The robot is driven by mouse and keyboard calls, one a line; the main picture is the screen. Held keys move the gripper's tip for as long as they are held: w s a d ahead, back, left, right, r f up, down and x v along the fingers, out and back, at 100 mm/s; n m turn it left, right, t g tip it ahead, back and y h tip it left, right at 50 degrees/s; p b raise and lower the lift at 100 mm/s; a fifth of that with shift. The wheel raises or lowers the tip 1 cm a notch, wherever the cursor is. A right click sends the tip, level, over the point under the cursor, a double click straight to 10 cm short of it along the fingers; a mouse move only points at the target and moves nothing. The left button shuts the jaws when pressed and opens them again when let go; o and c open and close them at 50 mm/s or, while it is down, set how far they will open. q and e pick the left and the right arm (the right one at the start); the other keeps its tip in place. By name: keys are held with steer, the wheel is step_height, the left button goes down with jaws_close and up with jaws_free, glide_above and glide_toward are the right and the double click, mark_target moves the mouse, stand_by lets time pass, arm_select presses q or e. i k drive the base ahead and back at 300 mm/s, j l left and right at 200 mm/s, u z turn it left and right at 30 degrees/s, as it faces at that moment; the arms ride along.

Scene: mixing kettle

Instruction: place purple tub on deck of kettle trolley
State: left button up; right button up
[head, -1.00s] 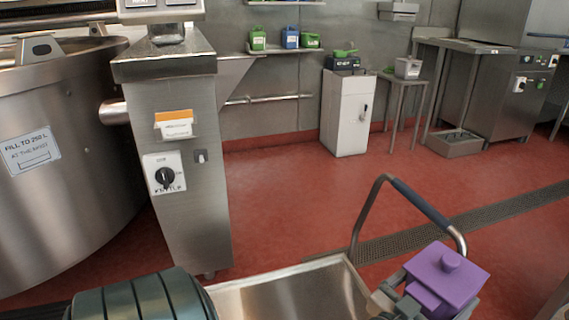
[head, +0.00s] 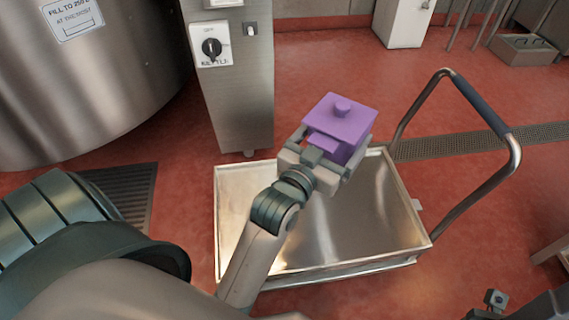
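The purple tub (head: 341,122) with a round lid knob is held upright, as far as I can tell, in my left gripper (head: 324,163), whose grey fingers are shut on its body. It hangs above the far edge of the kettle trolley. The trolley deck (head: 340,225) is a shiny, bare metal tray with a raised rim; my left forearm crosses above its left part and hides some of it. I cannot tell the tub's exact height above the deck. A small dark part at the bottom right, perhaps of my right gripper (head: 497,299), shows without clear fingers.
The trolley's push handle (head: 480,105) rises at the right. A steel control pillar (head: 240,105) and the large kettle (head: 85,90) stand behind at the left. A floor drain (head: 480,141) runs behind the handle. Most of the deck is clear.

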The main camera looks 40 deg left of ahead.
mark_target(318, 223)
steer(key=u, duration=2.1)
steer(key=k+l, duration=0.15)
steer(key=l, duration=0.25)
steer(key=k+l, duration=0.1)
steer(key=l, duration=0.3)
steer(key=k+l, duration=0.15)
steer(key=l, duration=0.3)
steer(key=k+l, duration=0.1)
steer(key=l, duration=0.3)
steer(key=k+l, duration=0.15)
steer(key=l, duration=0.25)
steer(key=k+l, duration=0.1)
steer(key=l, duration=0.3)
steer(key=k+l, duration=0.15)
steer(key=l, duration=0.25)
steer(key=k+l, duration=0.1)
steer(key=l, duration=0.35)
